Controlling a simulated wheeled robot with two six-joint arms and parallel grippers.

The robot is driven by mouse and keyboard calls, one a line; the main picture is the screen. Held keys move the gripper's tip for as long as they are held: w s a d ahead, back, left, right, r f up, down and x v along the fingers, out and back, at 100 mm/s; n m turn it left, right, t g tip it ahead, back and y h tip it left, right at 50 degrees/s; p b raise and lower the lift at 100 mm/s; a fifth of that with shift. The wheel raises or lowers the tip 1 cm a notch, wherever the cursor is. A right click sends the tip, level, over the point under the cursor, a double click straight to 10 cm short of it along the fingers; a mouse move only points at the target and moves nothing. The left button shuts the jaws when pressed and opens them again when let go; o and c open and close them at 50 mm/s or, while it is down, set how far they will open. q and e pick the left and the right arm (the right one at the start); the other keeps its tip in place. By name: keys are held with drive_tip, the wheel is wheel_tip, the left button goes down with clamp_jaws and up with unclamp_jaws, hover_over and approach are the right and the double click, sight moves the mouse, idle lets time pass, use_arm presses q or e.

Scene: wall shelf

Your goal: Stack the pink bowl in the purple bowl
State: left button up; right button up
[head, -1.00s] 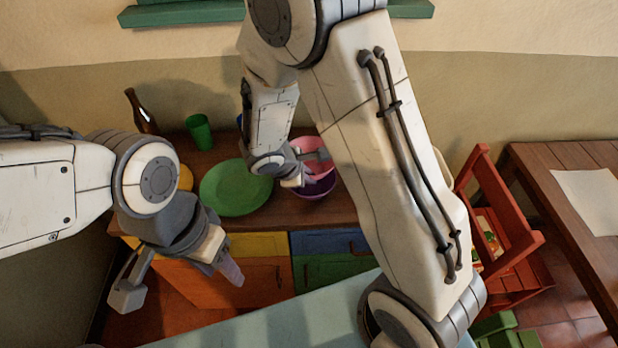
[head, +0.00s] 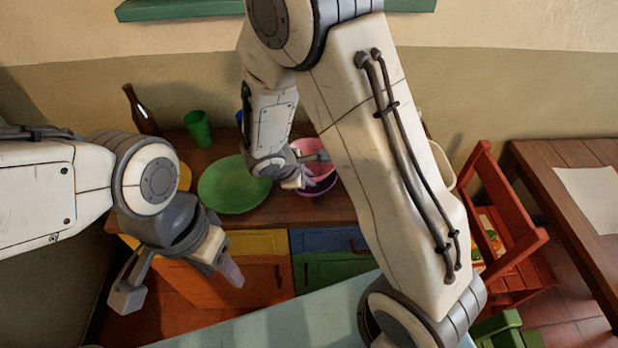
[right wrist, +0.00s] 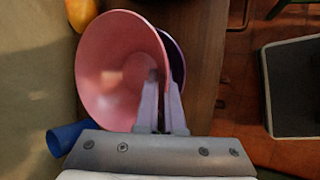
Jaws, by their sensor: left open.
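The pink bowl (head: 312,149) is over the right part of the wooden counter and overlaps the purple bowl (head: 320,186) in the head view. In the right wrist view the pink bowl (right wrist: 110,65) is large and close, and covers most of the purple bowl (right wrist: 177,62). My right gripper (right wrist: 160,78) has one finger inside the pink bowl and one outside, closed on its rim. It also shows in the head view (head: 308,172). Whether the pink bowl touches the purple one is unclear. My left gripper (head: 180,284) is open and empty, in front of the cabinet.
A green plate (head: 233,187), a green cup (head: 198,130) and a brown bottle (head: 141,112) are on the counter to the left. A blue object (right wrist: 68,136) is beside the pink bowl. A red chair (head: 505,235) and a table (head: 570,200) stand at the right.

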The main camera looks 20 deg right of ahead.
drive_tip(key=o, duration=0.4)
drive_tip(key=shift+c, duration=0.2)
drive_tip(key=shift+r, duration=0.1)
drive_tip(key=shift+r+p, duration=0.2)
drive_tip(key=shift+p, duration=0.1)
drive_tip(key=shift+a+r+p, duration=0.2)
drive_tip(key=shift+r+p, duration=0.5)
drive_tip(key=shift+r, duration=0.1)
drive_tip(key=v, duration=1.1)
drive_tip(key=s+a+r+m+g+y, duration=0.1)
drive_tip(key=s+a+r+m+y, duration=0.1)
drive_tip(key=s, duration=0.7)
drive_tip(key=s+a+r+m+g+y, duration=0.2)
drive_tip(key=s+a+m+y, duration=0.2)
drive_tip(key=s, duration=0.6)
drive_tip(key=shift+s+a+r+g+y, duration=0.2)
drive_tip(key=shift+a+g+y, duration=0.1)
drive_tip(key=shift+a+y, duration=0.1)
